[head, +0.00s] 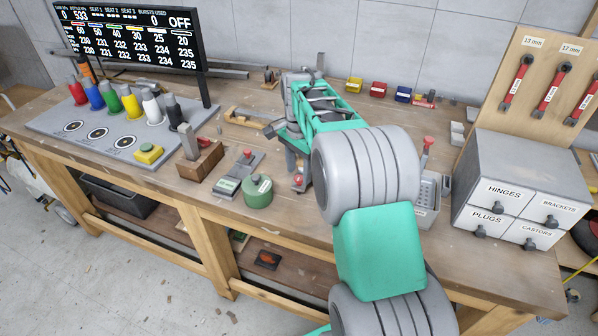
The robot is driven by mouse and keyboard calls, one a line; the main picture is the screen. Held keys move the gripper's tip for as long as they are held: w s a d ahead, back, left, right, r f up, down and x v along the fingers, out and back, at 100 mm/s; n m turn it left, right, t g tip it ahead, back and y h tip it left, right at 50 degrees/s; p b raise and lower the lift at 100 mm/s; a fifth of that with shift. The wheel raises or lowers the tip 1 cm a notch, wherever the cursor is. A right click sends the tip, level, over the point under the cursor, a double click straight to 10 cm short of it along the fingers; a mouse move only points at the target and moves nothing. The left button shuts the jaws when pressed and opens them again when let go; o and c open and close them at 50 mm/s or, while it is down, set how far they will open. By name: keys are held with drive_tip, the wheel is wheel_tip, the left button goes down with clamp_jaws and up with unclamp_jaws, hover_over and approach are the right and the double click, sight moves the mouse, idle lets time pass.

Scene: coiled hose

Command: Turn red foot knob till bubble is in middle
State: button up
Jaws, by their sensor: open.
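A small red knob (298,180) on a dark base stands on the workbench, just left of my forearm. Another red knob (248,153) tops a flat grey device (238,172) with a pale green label, further left. I cannot tell which of these is the foot knob, and no bubble can be made out. My gripper (280,146) is open above and slightly behind the nearer red knob, apart from the flat device. My arm partly hides the gripper and the bench behind it.
A green round canister (258,191) stands in front of the flat device. A wooden block with a grey post (199,160) is left of it. Grey drawers (520,200) stand at the right. Colored cones (103,98) line a grey board at the left. The front right bench top is bare.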

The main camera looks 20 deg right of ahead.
drive_tip(key=shift+f, duration=0.65)
drive_tip(key=shift+c, duration=0.6)
clamp_jaws()
